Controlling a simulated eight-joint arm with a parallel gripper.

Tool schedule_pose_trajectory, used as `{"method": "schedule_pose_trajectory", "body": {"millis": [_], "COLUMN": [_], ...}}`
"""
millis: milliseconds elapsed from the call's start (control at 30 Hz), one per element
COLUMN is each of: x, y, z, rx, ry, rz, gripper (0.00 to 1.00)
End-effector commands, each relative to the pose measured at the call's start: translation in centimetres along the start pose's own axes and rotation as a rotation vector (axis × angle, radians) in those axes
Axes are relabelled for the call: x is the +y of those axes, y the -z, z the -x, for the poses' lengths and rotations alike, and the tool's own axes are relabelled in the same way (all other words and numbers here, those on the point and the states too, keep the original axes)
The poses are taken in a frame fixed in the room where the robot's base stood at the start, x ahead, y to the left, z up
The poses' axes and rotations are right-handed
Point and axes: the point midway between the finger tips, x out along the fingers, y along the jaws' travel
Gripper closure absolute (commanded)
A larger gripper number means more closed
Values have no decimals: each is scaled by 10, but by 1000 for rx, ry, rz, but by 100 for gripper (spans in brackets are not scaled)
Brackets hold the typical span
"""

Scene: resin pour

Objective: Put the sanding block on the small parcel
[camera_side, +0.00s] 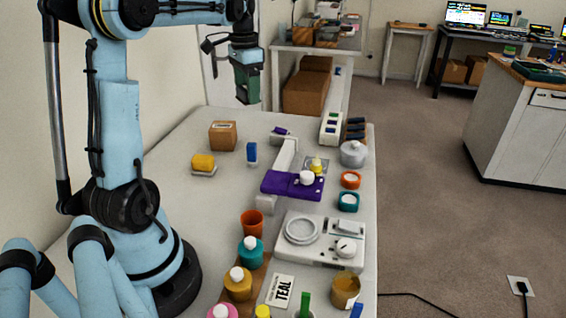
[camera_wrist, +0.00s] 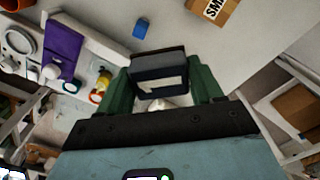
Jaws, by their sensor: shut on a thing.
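My gripper (camera_side: 247,82) is raised well above the far part of the table in the side view, with its green fingers pointing down. In the wrist view my gripper (camera_wrist: 161,88) is shut on the sanding block (camera_wrist: 158,66), a dark grey and navy block with a pale patch. The fingers hide most of it in the side view. The small parcel (camera_side: 223,135) is a brown cardboard box with a label, standing on the table lower and to the left of my gripper. It also shows at the top of the wrist view (camera_wrist: 213,9), apart from the block.
A blue block (camera_side: 252,154) and a yellow piece on a pale base (camera_side: 203,164) stand near the parcel. A purple item (camera_side: 292,185), a white scale (camera_side: 320,240) and several pots crowd the right and front. The parcel's top is bare.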

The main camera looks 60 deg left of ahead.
Motion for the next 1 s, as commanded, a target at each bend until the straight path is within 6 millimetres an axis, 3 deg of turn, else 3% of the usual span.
{"method": "schedule_pose_trajectory", "body": {"millis": [533, 767, 1000], "x": [-94, -107, -106], "y": [-39, -44, -44], "z": [-60, -72, -102], "rx": [0, 0, 0], "ry": [0, 0, 0], "rz": [6, 2, 2], "gripper": [65, 65, 65]}}
